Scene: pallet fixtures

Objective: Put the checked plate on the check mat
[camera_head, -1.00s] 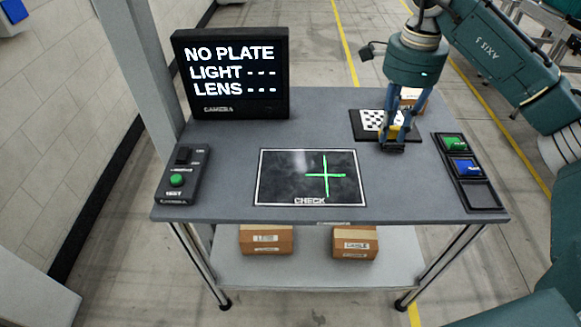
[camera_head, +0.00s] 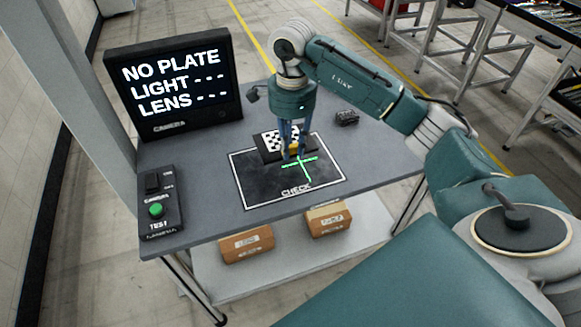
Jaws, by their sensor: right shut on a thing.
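The checked plate (camera_head: 271,143), a dark plate with a black-and-white checked patch, is in the grip of my right gripper (camera_head: 293,156). The gripper points down and is shut on the plate's right part, near a yellow bit. The plate appears over the far edge of the check mat (camera_head: 258,188), a dark rectangle with a white border and the word CHECK. I cannot tell whether the plate touches the mat or hangs just above it. A green cross shows on the mat, partly behind the fingertips. My left gripper is not in view.
A black monitor (camera_head: 173,82) reading NO PLATE stands at the table's back left. A control box (camera_head: 160,203) with a green button is at the front left. A small black object (camera_head: 346,118) lies at the back right. Boxes (camera_head: 247,244) sit on the lower shelf.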

